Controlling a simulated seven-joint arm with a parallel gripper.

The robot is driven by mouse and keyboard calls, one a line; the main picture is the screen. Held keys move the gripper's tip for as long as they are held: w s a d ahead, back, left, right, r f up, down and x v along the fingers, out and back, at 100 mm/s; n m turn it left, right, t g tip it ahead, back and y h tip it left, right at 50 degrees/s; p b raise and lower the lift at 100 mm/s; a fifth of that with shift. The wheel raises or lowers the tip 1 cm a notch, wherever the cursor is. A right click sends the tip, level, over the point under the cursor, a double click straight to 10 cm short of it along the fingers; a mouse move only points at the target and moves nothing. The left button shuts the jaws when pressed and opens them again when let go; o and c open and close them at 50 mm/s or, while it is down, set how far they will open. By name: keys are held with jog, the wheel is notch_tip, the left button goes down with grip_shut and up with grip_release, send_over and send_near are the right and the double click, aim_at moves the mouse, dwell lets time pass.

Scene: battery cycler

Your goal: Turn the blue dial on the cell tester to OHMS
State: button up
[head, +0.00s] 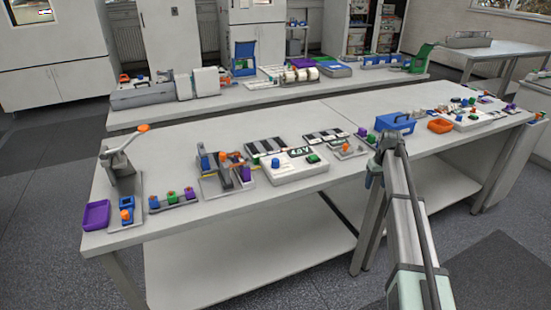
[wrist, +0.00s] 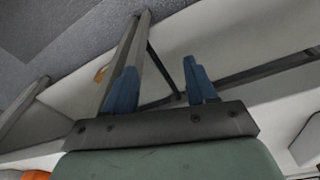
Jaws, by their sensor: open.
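The cell tester (head: 293,169) is a white box with a small display that seems to read 4.0V, standing near the table's front edge. Its blue dial (head: 276,163) is at the left of the top face, with a green part at the right. The dial's pointer and labels are too small to read. My gripper (head: 372,178) is to the right of the tester, at the table's front edge and apart from it. In the wrist view its two blue fingers (wrist: 160,82) are spread with nothing between them. The wrist view does not show the dial.
Black-and-white cell trays (head: 266,146) lie behind the tester. A grey plate with an orange knob (head: 347,148) lies between tester and gripper. A blue-and-orange fixture (head: 226,172) stands to the tester's left. A blue case (head: 395,122) stands behind my gripper.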

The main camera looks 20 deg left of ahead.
aim_at(275, 160)
jog(key=w+a+r, duration=0.2)
jog(key=a+r, duration=0.1)
jog(key=r, duration=0.4)
jog(key=s+a+r+n, duration=0.1)
jog(key=a+r, duration=0.1)
jog(key=a, duration=0.3)
jog(key=s+a+r+n, duration=0.1)
jog(key=s+a+r, duration=0.1)
jog(key=a, duration=0.4)
jog(key=s+a+r+n, duration=0.1)
jog(key=a+r+n, duration=0.1)
jog(key=a, duration=0.4)
jog(key=shift+s+r+g, duration=0.2)
jog(key=shift+r+g, duration=0.1)
jog(key=shift+r, duration=0.5)
jog(key=s+a+r+n, duration=0.2)
jog(key=s+a+r, duration=0.3)
jog(key=a, duration=0.3)
jog(key=s+a+r+n, duration=0.2)
jog(key=s+a+r, duration=0.25)
jog(key=a, duration=0.35)
jog(key=shift+g, duration=0.4)
jog(key=f, duration=1.4)
jog(key=shift+s+a, duration=0.15)
jog(key=shift+s, duration=0.05)
jog(key=shift+c, duration=0.2)
jog(key=c, duration=1)
